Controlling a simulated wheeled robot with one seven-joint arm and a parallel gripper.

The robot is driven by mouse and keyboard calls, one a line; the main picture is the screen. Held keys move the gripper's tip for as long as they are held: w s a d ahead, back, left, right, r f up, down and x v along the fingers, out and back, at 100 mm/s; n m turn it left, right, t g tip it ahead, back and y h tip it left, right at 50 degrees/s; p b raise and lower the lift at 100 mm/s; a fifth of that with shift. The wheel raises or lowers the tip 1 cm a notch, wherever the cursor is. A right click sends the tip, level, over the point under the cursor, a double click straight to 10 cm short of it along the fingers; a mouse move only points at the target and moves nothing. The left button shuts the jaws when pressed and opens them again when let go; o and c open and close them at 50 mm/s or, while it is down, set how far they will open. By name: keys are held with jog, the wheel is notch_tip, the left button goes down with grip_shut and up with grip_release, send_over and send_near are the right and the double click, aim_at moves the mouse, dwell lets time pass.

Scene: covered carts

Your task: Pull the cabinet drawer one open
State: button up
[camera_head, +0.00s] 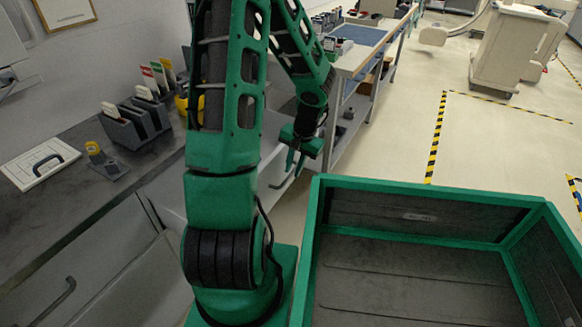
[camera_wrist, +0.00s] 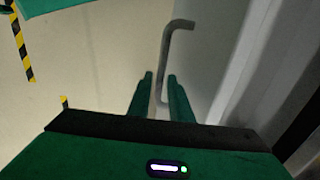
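My gripper (camera_head: 296,160) is at the end of the green arm, in front of the light grey cabinet. In the wrist view its two green fingers (camera_wrist: 160,85) stand apart, one on each side of a grey bar handle (camera_wrist: 168,52). Narrow gaps show between the bar and the fingers. The handle is on a pale cabinet front (camera_wrist: 215,55) at the right of that view. In the head view my arm hides much of this front, and only part of the handle (camera_head: 283,182) shows below the fingers. I cannot tell how far the drawer is out.
A green-rimmed dark bin (camera_head: 420,185) fills the lower right. Another cabinet handle (camera_head: 55,300) is at lower left. The dark worktop (camera_head: 75,215) holds a grey file rack (camera_head: 135,122) and a white board (camera_head: 40,163). Pale floor (camera_head: 390,140) lies beyond the bin.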

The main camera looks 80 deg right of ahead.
notch_tip(320, 180, up, 11)
jog(key=s, duration=0.2)
jog(key=shift+a+f, duration=0.2)
jog(key=shift+a, duration=0.15)
jog(key=shift+w, duration=0.1)
dwell(0.4)
jog(key=w+a+r+n, duration=0.2)
jog(key=w+a, duration=0.2)
jog(key=w, duration=0.2)
jog(key=w+a+r+n+y, duration=0.1)
jog(key=w+a+r+n, duration=0.2)
jog(key=w, duration=0.4)
jog(key=w+a+r+n, duration=0.1)
jog(key=w+a+n, duration=0.1)
jog(key=w+a, duration=0.3)
jog(key=w+a+r+n, duration=0.1)
jog(key=a+n, duration=0.2)
jog(key=a, duration=0.3)
jog(key=w+a+r+n+g, duration=0.1)
jog(key=w+a+r+n, duration=0.1)
jog(key=a, duration=0.5)
jog(key=w+a+r+n+g, duration=0.1)
jog(key=a+n, duration=0.2)
jog(key=a, duration=0.3)
jog(key=shift+w+a+r+n, duration=0.25)
jog(key=shift+w+r+n, duration=0.05)
jog(key=shift+w, duration=0.05)
